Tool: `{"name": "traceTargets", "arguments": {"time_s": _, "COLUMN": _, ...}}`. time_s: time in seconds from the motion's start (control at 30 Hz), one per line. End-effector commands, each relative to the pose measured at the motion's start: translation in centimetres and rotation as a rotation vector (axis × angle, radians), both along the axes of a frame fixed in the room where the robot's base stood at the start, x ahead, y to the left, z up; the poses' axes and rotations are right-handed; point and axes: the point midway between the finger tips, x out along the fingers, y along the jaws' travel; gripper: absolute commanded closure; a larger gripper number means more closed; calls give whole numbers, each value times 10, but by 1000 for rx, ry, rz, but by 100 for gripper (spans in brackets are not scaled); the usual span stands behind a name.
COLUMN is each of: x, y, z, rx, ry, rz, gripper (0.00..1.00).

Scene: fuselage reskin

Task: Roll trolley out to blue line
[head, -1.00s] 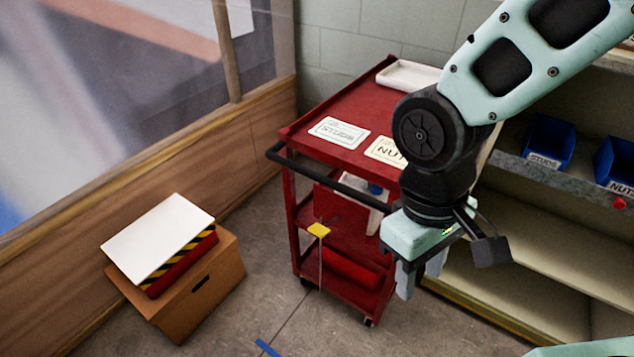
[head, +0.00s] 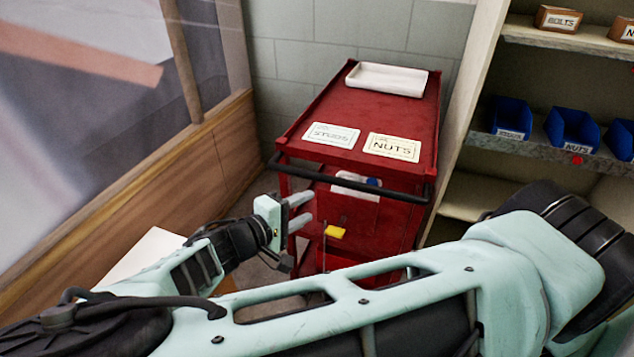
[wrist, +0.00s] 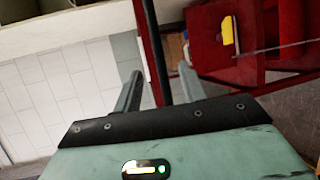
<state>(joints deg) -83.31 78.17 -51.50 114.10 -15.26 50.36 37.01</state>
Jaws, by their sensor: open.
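The red trolley (head: 352,110) stands by the back wall, with a black handle bar (head: 350,181) across its near end. It also shows in the wrist view (wrist: 205,60). My gripper (head: 306,210) is open at the trolley's near left corner, fingers pointing at it, just below the bar's left end in the head view. In the wrist view the black bar (wrist: 152,40) runs between the two fingers (wrist: 160,85); I cannot tell how deep it sits or whether they touch. A yellow tab (head: 334,231) is low on the trolley's near end. The blue line is not visible now; my arm covers the near floor.
STUDS (head: 332,135) and NUTS (head: 392,147) cards and a white tray (head: 388,79) lie on the trolley top. Shelving with blue bins (head: 572,128) stands close on the right. A wood-panelled wall (head: 160,180) runs along the left. A white panel (head: 140,254) lies low at left.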

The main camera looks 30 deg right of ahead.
Motion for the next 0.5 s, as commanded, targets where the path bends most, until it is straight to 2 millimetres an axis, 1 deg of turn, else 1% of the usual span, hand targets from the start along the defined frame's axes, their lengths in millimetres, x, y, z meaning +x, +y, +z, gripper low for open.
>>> {"name": "traceTargets", "arguments": {"time_s": 0.07, "x": 4, "y": 1, "z": 3, "rx": -22, "ry": -21, "rz": 16, "gripper": 59}}
{"name": "traceTargets", "arguments": {"time_s": 0.13, "x": 6, "y": -2, "z": 4, "rx": -26, "ry": -27, "rz": 18, "gripper": 59}}
{"name": "traceTargets", "arguments": {"time_s": 0.23, "x": 9, "y": -13, "z": 3, "rx": -27, "ry": -27, "rz": 15, "gripper": 59}}
{"name": "traceTargets", "arguments": {"time_s": 0.37, "x": 14, "y": -35, "z": -1, "rx": -27, "ry": -26, "rz": 14, "gripper": 59}}
{"name": "traceTargets", "arguments": {"time_s": 0.5, "x": 21, "y": -64, "z": -6, "rx": -28, "ry": -23, "rz": 12, "gripper": 59}}
